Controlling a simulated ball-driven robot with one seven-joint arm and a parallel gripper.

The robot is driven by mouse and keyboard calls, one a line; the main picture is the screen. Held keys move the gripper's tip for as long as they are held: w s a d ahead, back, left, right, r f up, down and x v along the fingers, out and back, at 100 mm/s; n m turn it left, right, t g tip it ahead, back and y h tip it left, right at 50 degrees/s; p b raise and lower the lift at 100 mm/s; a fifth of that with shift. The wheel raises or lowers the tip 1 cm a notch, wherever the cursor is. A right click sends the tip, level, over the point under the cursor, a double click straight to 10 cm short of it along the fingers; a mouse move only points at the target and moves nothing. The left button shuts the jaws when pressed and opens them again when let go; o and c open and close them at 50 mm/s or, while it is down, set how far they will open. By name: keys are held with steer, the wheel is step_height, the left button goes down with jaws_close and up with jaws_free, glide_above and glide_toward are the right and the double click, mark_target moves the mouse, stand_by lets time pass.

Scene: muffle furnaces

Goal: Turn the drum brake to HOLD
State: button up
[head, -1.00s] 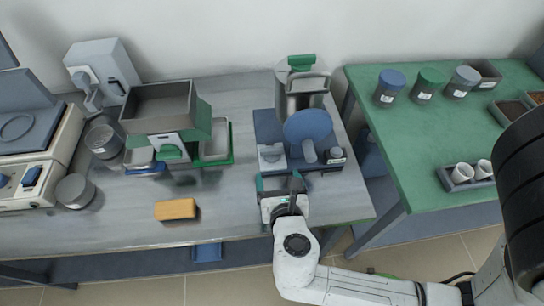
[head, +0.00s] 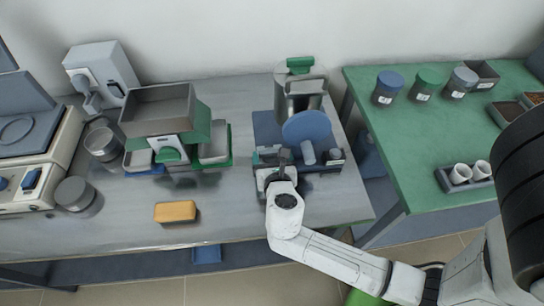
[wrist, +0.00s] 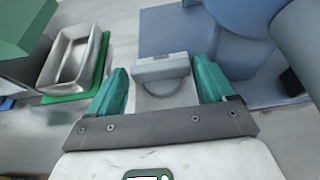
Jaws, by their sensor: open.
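The drum machine stands on a blue base (head: 262,126) near the grey table's right end, with a round blue disc (head: 307,127) and a grey stub facing front. At the base's front left corner, a pale block with a raised grey bar and a rounded dial shows in the wrist view (wrist: 162,66); it looks like the drum brake. My gripper (head: 273,158) is over that corner and mostly hides the block in the head view. Its teal fingers are open, one on each side of the bar, with nothing gripped. Contact and any HOLD marking cannot be made out.
A grey hopper (head: 303,88) rises behind the disc. A small jar (head: 335,157) stands at the base's right. To the left are a green-edged tray (head: 214,150) and a yellow block (head: 175,211). The table front between is clear. A green table (head: 420,150) stands right.

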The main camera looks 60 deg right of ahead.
mark_target(263, 154)
steer(key=shift+c, duration=0.5)
steer(key=c, duration=0.7)
steer(key=shift+g, duration=0.3)
steer(key=m+g+h+p, duration=0.1)
steer(key=m, duration=0.1)
steer(key=m+g+h+p, duration=0.1)
steer(key=g+p, duration=0.1)
steer(key=shift+w+a+r+m, duration=0.2)
steer(key=shift+w+m, duration=0.2)
steer(key=m+g, duration=0.1)
steer(key=g, duration=0.1)
steer(key=m+g+p, duration=0.1)
steer(key=m+g, duration=0.1)
steer(key=shift+w+m+g+h, duration=0.3)
steer(key=shift+w+h, duration=0.1)
steer(key=m+g, duration=0.1)
steer(key=g, duration=0.1)
steer(key=m+g, duration=0.2)
steer(key=shift+w+f+m+y, duration=0.15)
steer(key=shift+w+m+y, duration=0.15)
steer(key=shift+w+y, duration=0.1)
steer(key=shift+w+d+m+g+y, duration=0.15)
steer(key=shift+m+g+y, duration=0.35)
steer(key=shift+m+g, duration=0.5)
steer(key=shift+w+m+g+y, duration=0.1)
steer(key=shift+m+g+y, duration=0.4)
steer(key=shift+m+g, duration=0.45)
steer(key=shift+f+g, duration=0.1)
steer(key=shift+g, duration=0.15)
